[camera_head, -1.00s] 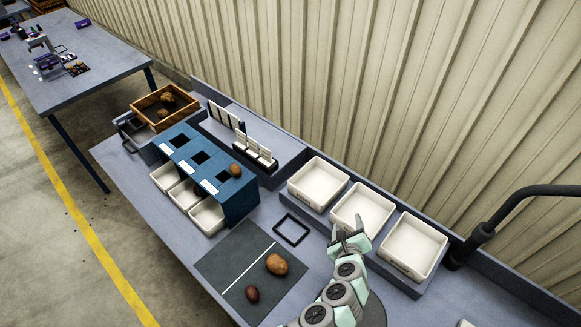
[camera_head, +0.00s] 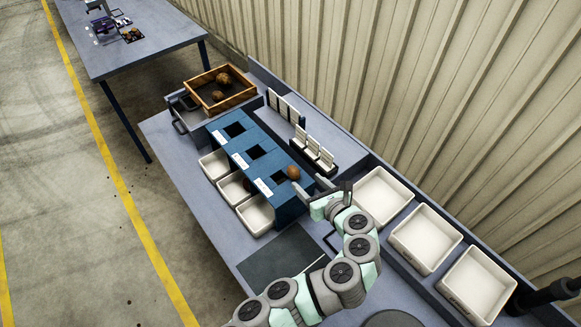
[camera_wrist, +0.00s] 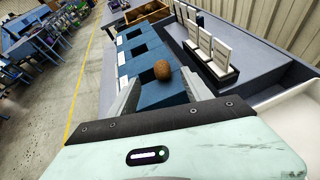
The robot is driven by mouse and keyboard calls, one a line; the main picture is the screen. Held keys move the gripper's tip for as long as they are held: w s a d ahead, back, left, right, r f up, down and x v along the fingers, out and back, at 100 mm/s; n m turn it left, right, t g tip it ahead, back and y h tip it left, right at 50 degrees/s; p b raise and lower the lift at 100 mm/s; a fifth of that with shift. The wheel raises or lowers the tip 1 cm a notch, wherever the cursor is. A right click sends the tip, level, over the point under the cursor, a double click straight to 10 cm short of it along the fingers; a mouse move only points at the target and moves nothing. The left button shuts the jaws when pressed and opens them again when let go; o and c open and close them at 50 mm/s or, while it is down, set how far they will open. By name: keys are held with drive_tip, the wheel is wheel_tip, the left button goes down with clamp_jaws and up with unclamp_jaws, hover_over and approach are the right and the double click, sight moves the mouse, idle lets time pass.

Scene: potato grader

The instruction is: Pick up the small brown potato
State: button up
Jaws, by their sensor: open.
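A small brown potato (camera_head: 293,172) sits on top of the blue grader housing (camera_head: 290,211), beside its nearest square opening. In the wrist view the potato (camera_wrist: 161,69) shows between and beyond my two fingers, on the blue top. My gripper (camera_head: 307,182) is open and empty, just to the right of the potato in the head view. I see no contact with it. Two more brown potatoes (camera_head: 222,79) lie in the wooden crate (camera_head: 240,98). A dark reddish shape, perhaps a potato, shows at the middle white bin (camera_head: 233,196) under the housing.
A rack of upright white plates (camera_head: 318,158) stands close behind the potato. White trays (camera_head: 425,238) line the bench's back right. The dark mat (camera_head: 272,258) is partly hidden by my arm. The bench front left (camera_head: 180,165) is clear.

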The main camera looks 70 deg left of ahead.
sight(296, 173)
drive_tip(key=shift+f+p+x, duration=0.15)
drive_tip(key=shift+p+x, duration=0.35)
drive_tip(key=shift+x, duration=1.75)
drive_tip(key=shift+f+p+x, duration=0.2)
drive_tip(key=shift+p+x, duration=0.25)
drive_tip(key=shift+x, duration=1.75)
drive_tip(key=shift+w+d, duration=0.1)
drive_tip(key=shift+c, duration=0.4)
clamp_jaws()
